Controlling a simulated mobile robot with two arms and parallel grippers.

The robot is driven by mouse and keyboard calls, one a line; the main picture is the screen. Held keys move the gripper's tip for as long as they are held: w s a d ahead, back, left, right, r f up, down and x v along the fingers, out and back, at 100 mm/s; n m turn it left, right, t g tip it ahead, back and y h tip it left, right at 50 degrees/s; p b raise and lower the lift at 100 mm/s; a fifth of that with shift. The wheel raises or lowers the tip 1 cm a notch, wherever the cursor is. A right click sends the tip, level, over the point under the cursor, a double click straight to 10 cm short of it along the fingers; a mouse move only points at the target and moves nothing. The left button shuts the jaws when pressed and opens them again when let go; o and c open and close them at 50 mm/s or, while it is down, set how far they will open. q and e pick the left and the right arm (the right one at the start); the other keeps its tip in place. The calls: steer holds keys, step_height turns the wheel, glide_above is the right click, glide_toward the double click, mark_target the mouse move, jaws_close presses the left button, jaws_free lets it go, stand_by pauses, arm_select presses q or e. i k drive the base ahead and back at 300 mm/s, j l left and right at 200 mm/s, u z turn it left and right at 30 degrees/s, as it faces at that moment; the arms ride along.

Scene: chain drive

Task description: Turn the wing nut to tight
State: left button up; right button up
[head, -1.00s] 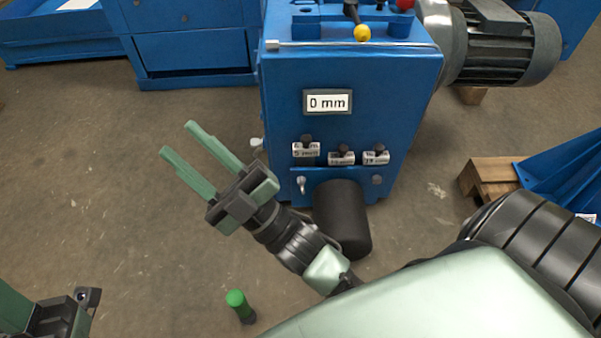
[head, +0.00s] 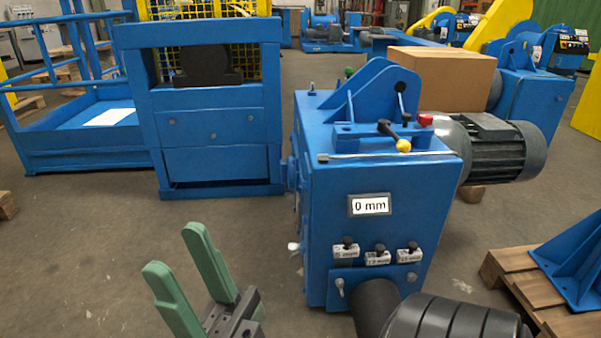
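A small pale wing-shaped part (head: 294,247), which looks like a wing nut, sticks out from the left side of the blue machine housing (head: 318,222). A second small pale part (head: 340,287), perhaps another wing nut or lever, sits on the lower front plate. I cannot tell from either how tight it is.
The housing carries a "0 mm" display (head: 369,205), several labelled knobs, a yellow-knobbed lever (head: 403,145) and a grey motor (head: 490,150). A blue cabinet (head: 215,130) stands behind left, a pallet (head: 510,285) at right. Floor left of the housing is clear.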

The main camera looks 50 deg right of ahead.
mark_target(340, 286)
steer(key=i+j, duration=0.85)
steer(key=i, duration=0.15)
steer(key=i+z, duration=0.55)
steer(key=z, duration=0.15)
steer(key=i+j+z, duration=0.1)
steer(key=i+z, duration=0.4)
steer(key=z, duration=0.35)
steer(key=i+z, duration=0.2)
steer(key=z, duration=0.25)
steer(key=i+j+z, duration=0.15)
steer(key=z, duration=0.35)
steer(key=i+j+z, duration=0.15)
steer(key=z, duration=0.3)
steer(key=i+j+z, duration=0.1)
steer(key=z, duration=0.4)
steer(key=i+j+z, duration=0.2)
steer(key=z, duration=0.2)
steer(key=i+j+z, duration=0.1)
steer(key=j+z, duration=0.3)
steer(key=i+j+z, duration=0.1)
steer(key=j+z, duration=0.25)
steer(key=j, duration=0.15)
